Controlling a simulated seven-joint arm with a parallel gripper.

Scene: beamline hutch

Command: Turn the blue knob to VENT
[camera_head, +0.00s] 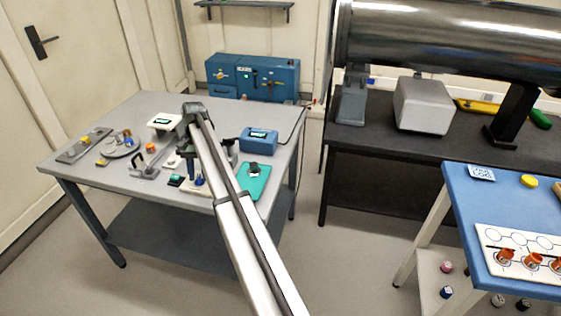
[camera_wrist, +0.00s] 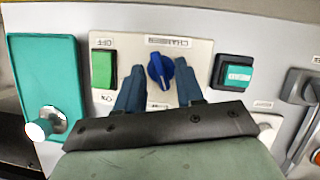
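The blue knob (camera_wrist: 160,72) sits on a pale panel (camera_wrist: 195,48) in the wrist view. A white pointer line on it runs slightly diagonally, from upper left to lower right. An upside-down label that seems to read CHAMBER is above it; another label below is partly hidden by my gripper. I cannot read VENT. My gripper (camera_wrist: 158,80) is open, one blue-grey finger on each side of the knob, with small gaps showing. Contact cannot be told. In the head view, the knob (camera_head: 199,180) is small and partly hidden by my arm.
In the wrist view, a green switch (camera_wrist: 104,68) is left of the knob, a teal-screened unit (camera_wrist: 233,73) right. A teal tray (camera_wrist: 45,70) lies far left, a grey handle (camera_wrist: 300,95) far right. In the head view, a blue box (camera_head: 258,140) stands on the grey table (camera_head: 220,115).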

